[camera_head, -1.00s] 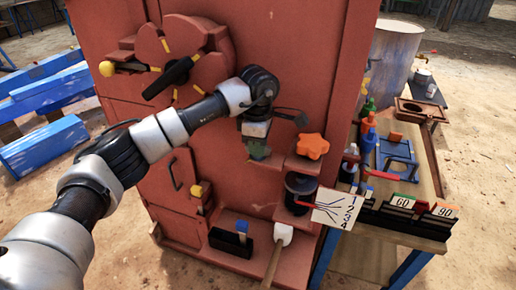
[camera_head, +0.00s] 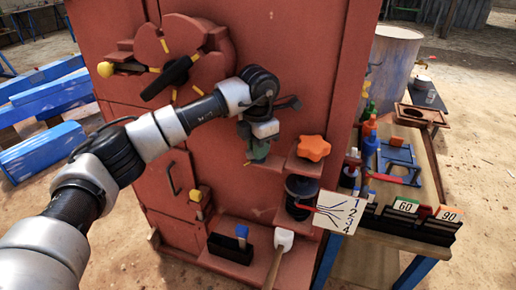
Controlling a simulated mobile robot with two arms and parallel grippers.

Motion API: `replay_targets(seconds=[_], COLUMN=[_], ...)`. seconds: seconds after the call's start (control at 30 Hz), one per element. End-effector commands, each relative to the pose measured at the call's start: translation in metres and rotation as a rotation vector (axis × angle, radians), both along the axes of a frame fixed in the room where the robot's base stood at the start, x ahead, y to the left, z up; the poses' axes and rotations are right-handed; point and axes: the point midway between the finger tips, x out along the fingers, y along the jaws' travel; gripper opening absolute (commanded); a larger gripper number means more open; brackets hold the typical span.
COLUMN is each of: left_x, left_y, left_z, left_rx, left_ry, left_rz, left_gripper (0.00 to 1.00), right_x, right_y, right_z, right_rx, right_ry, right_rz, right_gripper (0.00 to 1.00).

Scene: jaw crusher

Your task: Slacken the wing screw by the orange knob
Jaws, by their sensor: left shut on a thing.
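The orange star-shaped knob (camera_head: 313,148) sits on a small ledge on the front of the red crusher. Just left of it, a small green piece (camera_head: 258,151), seemingly the wing screw, shows below my left gripper (camera_head: 259,143). The left gripper is shut on this green piece, and its fingers hide most of it. The left arm reaches in from the left across the crusher's front. My right gripper is not in view.
Below the knob are a black cylinder (camera_head: 301,188) with a red pointer and a white numbered card (camera_head: 340,212). A cluttered workbench (camera_head: 428,180) is at the right.

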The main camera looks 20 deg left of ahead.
Motion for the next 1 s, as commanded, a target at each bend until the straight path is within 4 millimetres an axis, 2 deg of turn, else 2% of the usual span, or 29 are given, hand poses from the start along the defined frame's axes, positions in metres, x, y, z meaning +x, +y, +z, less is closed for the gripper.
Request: replay_targets(seconds=[0.67,0.7,0.83,0.87,1.0], left_x=[0.0004,0.0004,0.0004,0.0003,0.0002], left_y=[0.0005,0.0005,0.0005,0.0004,0.0002], left_z=[0.0015,0.0015,0.0012,0.0011,0.0007], left_rx=[0.0,0.0,0.0,0.0,0.0], left_ry=[-0.001,-0.001,-0.001,-0.001,-0.001], left_rz=[0.065,0.065,0.065,0.065,0.064], left_gripper=[0.0,0.16,0.36,0.38,0.38], right_x=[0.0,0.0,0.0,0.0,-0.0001], right_y=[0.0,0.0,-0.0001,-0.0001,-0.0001], right_z=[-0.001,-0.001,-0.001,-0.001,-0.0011], right_rx=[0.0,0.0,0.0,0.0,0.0], right_ry=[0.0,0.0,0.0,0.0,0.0], right_rz=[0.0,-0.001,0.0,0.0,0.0], right_gripper=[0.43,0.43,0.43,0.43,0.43])
